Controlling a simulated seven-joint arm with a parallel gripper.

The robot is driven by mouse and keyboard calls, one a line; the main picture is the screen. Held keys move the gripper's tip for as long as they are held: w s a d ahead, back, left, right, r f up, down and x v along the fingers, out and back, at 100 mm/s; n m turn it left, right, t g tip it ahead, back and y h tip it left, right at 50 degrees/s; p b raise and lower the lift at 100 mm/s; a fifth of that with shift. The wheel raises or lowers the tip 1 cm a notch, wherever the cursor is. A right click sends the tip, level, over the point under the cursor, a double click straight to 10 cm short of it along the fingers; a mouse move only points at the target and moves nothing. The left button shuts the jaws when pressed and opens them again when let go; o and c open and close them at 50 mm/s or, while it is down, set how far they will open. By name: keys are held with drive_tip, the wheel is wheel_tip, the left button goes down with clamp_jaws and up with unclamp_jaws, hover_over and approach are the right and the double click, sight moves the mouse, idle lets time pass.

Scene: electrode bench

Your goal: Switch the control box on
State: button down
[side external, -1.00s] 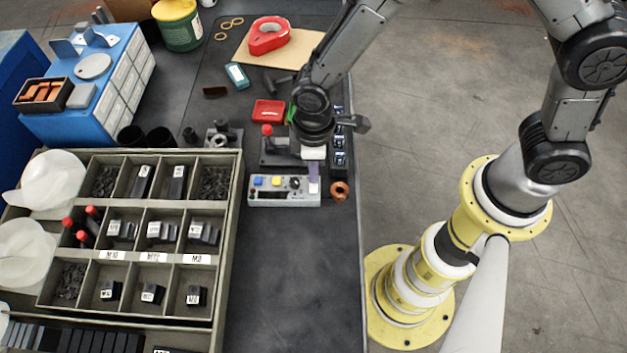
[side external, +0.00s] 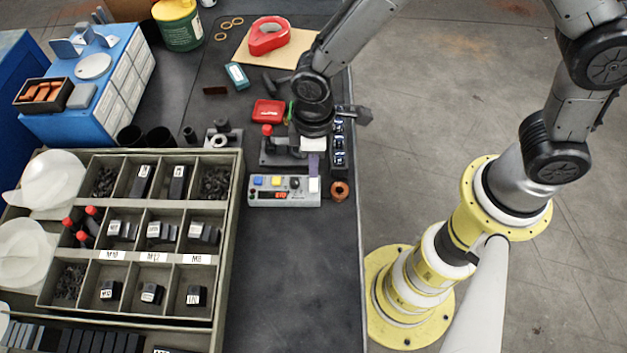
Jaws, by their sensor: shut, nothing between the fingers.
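The control box (side external: 257,196) is a light grey box on the dark bench, with blue and yellow buttons, a dark knob and a white part at its right end on top. A small orange-red patch, which looks lit, shows on its front face. My gripper (side external: 314,172) points down just behind and above the right end of the box, near the white part. It is shut and empty. The fingertips are small here, and I cannot tell for certain whether they touch the box.
A copper-coloured ring (side external: 340,191) lies right of the box near the bench edge. A fixture with a red knob (side external: 267,130) and a red tray (side external: 269,111) stand behind. A compartment tray (side external: 232,215) is at left. The bench in front is clear.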

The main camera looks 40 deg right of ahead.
sight(314, 181)
drive_tip(key=shift+r, duration=2.1)
drive_tip(key=w+d+r+m+t+y, duration=0.1)
drive_tip(key=d+r+m+t, duration=0.1)
drive_tip(key=d+r, duration=0.5)
drive_tip(key=w+d+r+m+t, duration=0.1)
drive_tip(key=d+r+m+t, duration=0.1)
drive_tip(key=d+r, duration=0.5)
drive_tip(key=s+d+r+m+t, duration=0.2)
drive_tip(key=s+d+r+m, duration=0.15)
drive_tip(key=s+r, duration=0.45)
drive_tip(key=s+d+f+m+h, duration=0.1)
drive_tip(key=s+d+f, duration=0.1)
drive_tip(key=s, duration=0.6)
drive_tip(key=shift+d+f, duration=0.4)
drive_tip(key=shift+d, duration=0.1)
